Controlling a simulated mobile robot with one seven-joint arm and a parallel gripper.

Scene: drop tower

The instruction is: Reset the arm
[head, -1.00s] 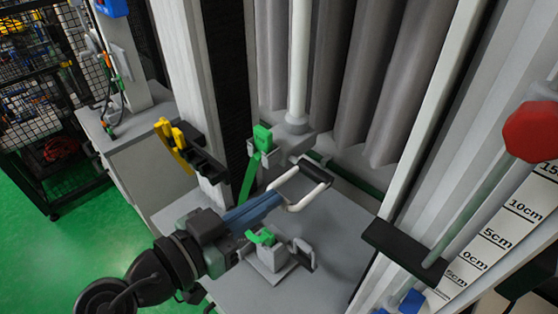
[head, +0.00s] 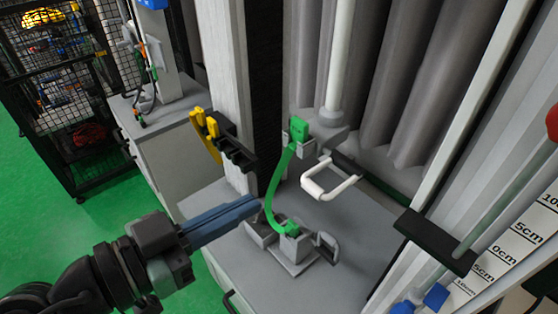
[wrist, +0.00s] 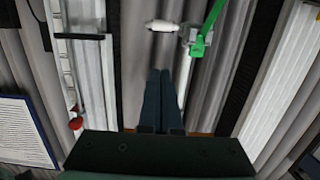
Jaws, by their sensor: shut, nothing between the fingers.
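My gripper (head: 256,204) has long blue fingers that lie together with nothing between them. In the head view it reaches in from the lower left, over the left part of the grey platform, and looks apart from everything around it. Its fingers (wrist: 161,75) point up the wrist view, below a white handle. A green strap (head: 271,190) runs from a holder on the white post down to a grey block on the platform, just beyond my fingertips. Its green upper end also shows in the wrist view (wrist: 198,46).
A white loop handle (head: 329,181) stands out over the grey platform (head: 330,265). Yellow clips (head: 205,123) sit on a black rack at left. A black bracket (head: 434,240) and a scale board (head: 520,243) are at right. Green floor (head: 60,225) is clear at left.

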